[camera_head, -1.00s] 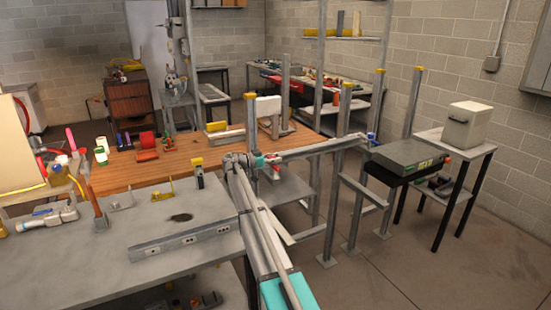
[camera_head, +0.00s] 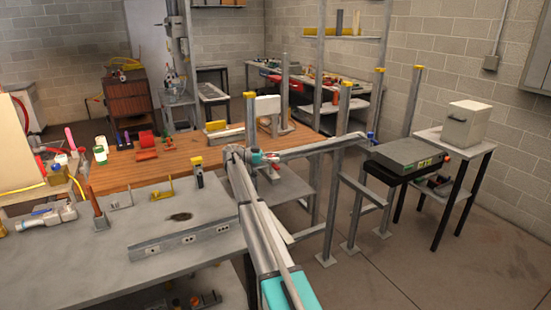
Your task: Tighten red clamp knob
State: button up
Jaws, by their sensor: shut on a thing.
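The red clamp knob (camera_head: 272,156) is a tiny red spot by the left end of a grey horizontal bar (camera_head: 320,147). The bar runs to the right toward upright posts with yellow caps. My arm reaches from the bottom centre up to this end of the bar. My gripper (camera_head: 264,159), beside a teal part of my wrist, is at the knob and shut on it. The fingers and most of the knob are hidden or too small to make out. A small blue part (camera_head: 371,137) shows at the bar's right end.
A grey workbench (camera_head: 110,255) with a metal channel (camera_head: 180,240) lies left of my arm. A wooden table (camera_head: 115,180) stands behind it. Grey posts (camera_head: 343,170) stand to the right, with a small table (camera_head: 478,152) beyond. Bare floor (camera_head: 400,275) lies at right front.

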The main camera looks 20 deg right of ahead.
jog(key=o, duration=0.9)
jog(key=shift+o, duration=0.2)
